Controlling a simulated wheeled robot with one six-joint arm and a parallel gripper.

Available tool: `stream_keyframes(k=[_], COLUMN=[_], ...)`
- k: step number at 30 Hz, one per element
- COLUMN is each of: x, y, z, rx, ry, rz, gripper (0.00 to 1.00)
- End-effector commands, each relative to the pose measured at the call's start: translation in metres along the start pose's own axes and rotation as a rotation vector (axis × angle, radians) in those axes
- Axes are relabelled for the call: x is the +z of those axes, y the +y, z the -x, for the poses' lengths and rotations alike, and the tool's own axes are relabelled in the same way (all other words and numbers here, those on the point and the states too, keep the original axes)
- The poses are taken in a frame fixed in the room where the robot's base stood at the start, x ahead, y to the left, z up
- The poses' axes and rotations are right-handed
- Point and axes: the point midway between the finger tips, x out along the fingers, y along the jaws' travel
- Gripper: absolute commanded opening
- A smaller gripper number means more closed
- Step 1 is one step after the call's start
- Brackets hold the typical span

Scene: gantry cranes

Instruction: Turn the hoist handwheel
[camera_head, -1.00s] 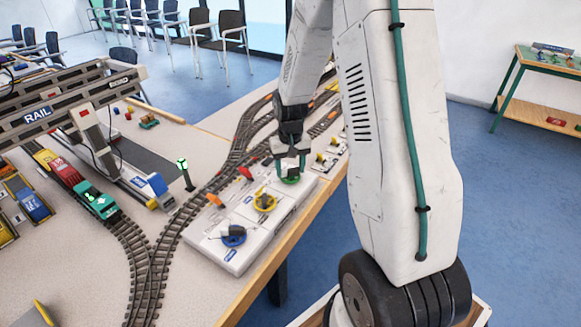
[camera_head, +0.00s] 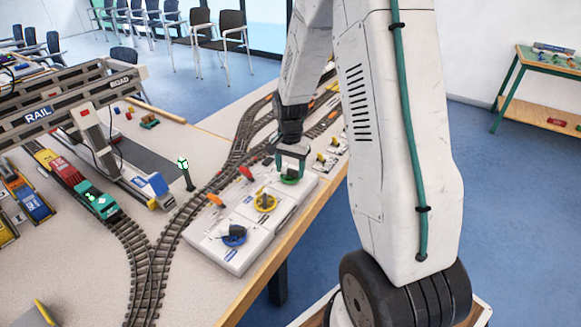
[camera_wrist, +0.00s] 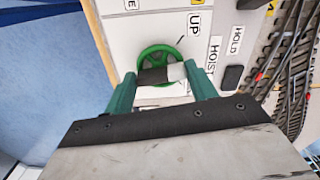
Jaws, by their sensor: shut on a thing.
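The hoist handwheel is a green wheel (camera_head: 290,180) on the far end of a white control box (camera_head: 228,255). In the wrist view the wheel's green rim (camera_wrist: 160,50) shows, with a black and grey bar (camera_wrist: 155,75) across it. Labels reading UP, HOIST and HOLD lie beside it. My gripper (camera_head: 289,172) points down over the wheel. Its green fingers sit on either side of the bar in the wrist view (camera_wrist: 161,76), shut on the handwheel. The fingers and bar hide part of the wheel.
A yellow wheel (camera_head: 265,203) and a blue wheel (camera_head: 232,235) stand on the same box, near orange levers (camera_head: 215,199). Railway track (camera_head: 170,235) runs along the box's left side. A model gantry crane (camera_head: 70,100) stands over a train (camera_head: 95,200) at left.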

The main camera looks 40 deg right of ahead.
Motion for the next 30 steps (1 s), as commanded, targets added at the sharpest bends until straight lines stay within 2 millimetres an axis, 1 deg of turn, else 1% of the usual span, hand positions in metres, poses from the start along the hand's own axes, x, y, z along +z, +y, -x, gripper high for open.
stream_keyframes(k=[9, 24, 25, 26, 27, 30], x=[-0.0001, -0.0002, -0.0002, -0.0002, -0.0002, -0.0002], y=[-0.0007, -0.0009, -0.0009, -0.0009, -0.0009, -0.0007], z=[0.0004, 0.0005, 0.0005, 0.0005, 0.0005, 0.0004], rx=[0.000, -0.001, -0.001, -0.001, -0.001, -0.001], ry=[0.000, 0.001, 0.001, 0.001, 0.001, 0.001], rz=[-0.112, -0.131, -0.131, -0.131, -0.131, -0.131], gripper=[0.34, 0.34, 0.59, 0.67, 0.78, 0.78])
